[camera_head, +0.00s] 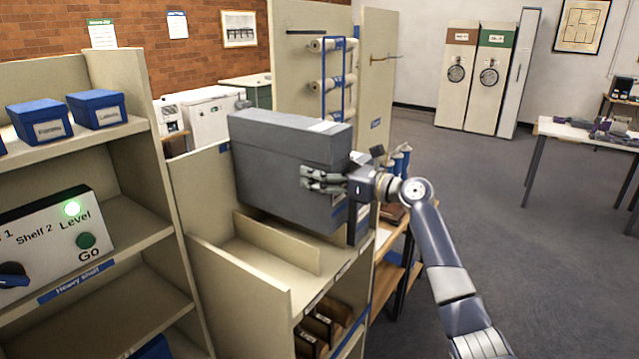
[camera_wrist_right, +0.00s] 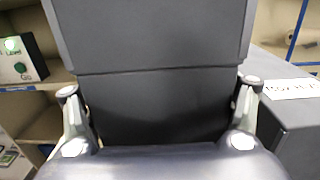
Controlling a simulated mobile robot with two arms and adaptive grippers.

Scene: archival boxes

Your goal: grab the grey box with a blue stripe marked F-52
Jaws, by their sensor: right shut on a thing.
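A large dark grey box (camera_head: 285,165) with a lid is at the tan shelf unit in the middle of the head view. My right gripper (camera_head: 318,180) is at its right end, with the fingers closed against the box. In the right wrist view the grey box face (camera_wrist_right: 155,100) fills the space between the two fingers (camera_wrist_right: 158,125). A small blue patch shows low on the box's right end in the head view. No F-52 marking is readable, and the gripper hides part of that end. My left gripper is not in view.
A second dark grey surface with a white label (camera_wrist_right: 292,88) stands close on the right in the wrist view. The shelf unit has a low divider (camera_head: 275,240) under the box. A control panel (camera_head: 55,240) and blue boxes (camera_head: 40,120) are at left.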

